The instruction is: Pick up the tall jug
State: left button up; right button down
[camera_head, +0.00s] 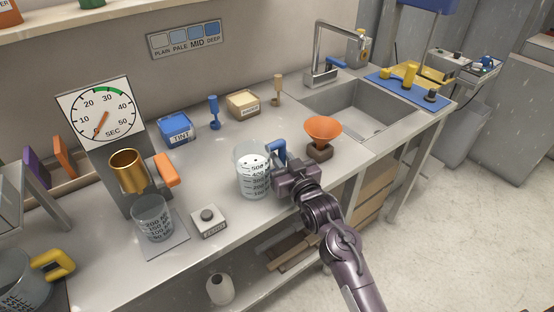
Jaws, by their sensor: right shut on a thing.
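A tall clear jug (252,178) with dark measuring marks, white contents and a blue handle (277,150) is near the front middle of the counter. My right gripper (283,172) is at the jug's right side, shut on the blue handle. Its fingertips are partly hidden against the handle and jug. The jug is upright; I cannot tell whether its base touches the counter. My left gripper is not in view.
A clear beaker (154,222) stands below a brass cup (128,170) and dial (103,112). A small box with a knob (209,222) is left of the jug. An orange funnel (323,130) is to its right, before the sink (365,112). A yellow-handled jug (22,278) stands lower left.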

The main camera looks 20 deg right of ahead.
jog(key=shift+r, duration=0.3)
